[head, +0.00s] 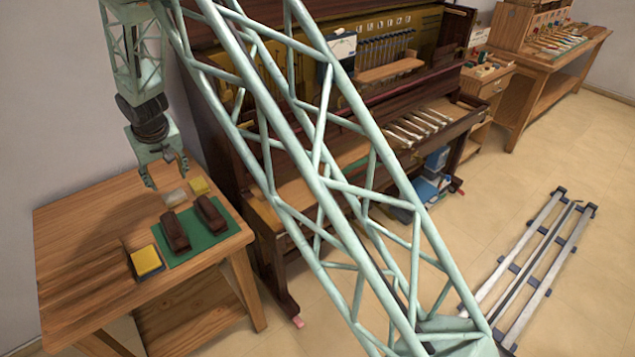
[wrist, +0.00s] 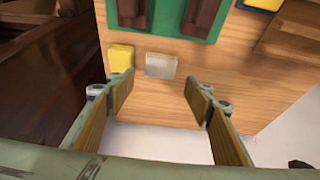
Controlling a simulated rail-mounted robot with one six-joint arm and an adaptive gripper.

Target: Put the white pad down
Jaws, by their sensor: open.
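The white pad (wrist: 161,66) lies flat on the wooden table near its edge in the wrist view. It also shows small on the table in the head view (head: 175,197). My gripper (wrist: 160,98) is open and empty, with its two fingers apart on either side below the pad in the picture. In the head view my gripper (head: 168,184) hangs above the table near the pad. No finger appears to touch the pad.
A yellow pad (wrist: 121,58) lies beside the white pad. A green mat (head: 222,238) holds two dark brown blocks (head: 174,230). Another yellow pad (head: 147,260) lies at the near side. The dark piano (head: 235,150) stands close beside the wooden table (head: 85,240).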

